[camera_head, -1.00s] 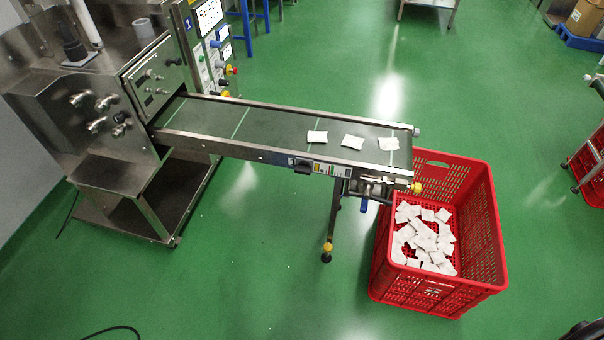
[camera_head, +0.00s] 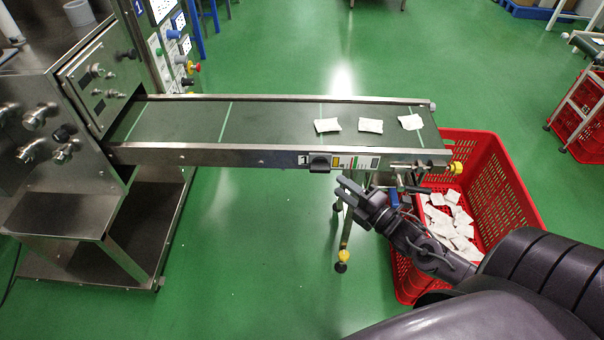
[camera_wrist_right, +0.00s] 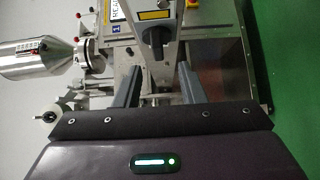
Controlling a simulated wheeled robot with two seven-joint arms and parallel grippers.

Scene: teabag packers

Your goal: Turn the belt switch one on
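Belt switch one is a black rotary knob (camera_head: 320,162) on the front rail of the conveyor, beside a label marked 1. In the right wrist view the knob (camera_wrist_right: 153,42) is ahead of the fingers, near the top middle. My right gripper (camera_head: 346,190) is just below and right of the knob in the head view. In the wrist view its two grey fingers (camera_wrist_right: 158,84) are apart with nothing held between them. The gripper is not touching the knob as far as I can see. My left gripper is not in view.
The conveyor belt (camera_head: 270,122) carries three white teabags near its right end. A red crate (camera_head: 480,150) with several teabags stands under that end, partly behind my right arm. A steel machine (camera_head: 60,190) stands at left. A control panel (camera_head: 165,40) with coloured buttons stands behind.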

